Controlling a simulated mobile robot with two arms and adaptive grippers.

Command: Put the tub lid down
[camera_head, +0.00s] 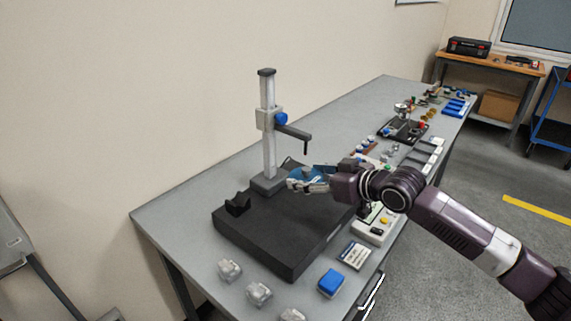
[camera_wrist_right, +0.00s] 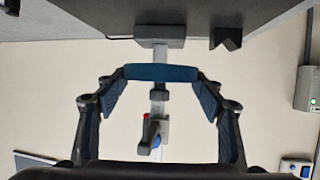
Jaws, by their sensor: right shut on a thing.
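My right gripper (camera_head: 306,184) reaches in from the right and is above the black granite plate (camera_head: 262,258). It is shut on the blue tub lid (camera_head: 301,173), which is partly hidden by the fingers. In the right wrist view the lid (camera_wrist_right: 162,72) is seen edge-on as a blue band between the two fingertips of the right gripper (camera_wrist_right: 163,76). The lid appears clear of the plate. My left gripper is not in view.
The measuring stand's column (camera_head: 268,140), with a probe arm (camera_head: 293,132), rises just behind the gripper. A black V-block (camera_head: 237,204) sits on the plate. Several clear tubs (camera_head: 229,270) and a blue box (camera_head: 331,283) stand at the front. Bare grey table (camera_head: 185,225) lies left of the plate.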

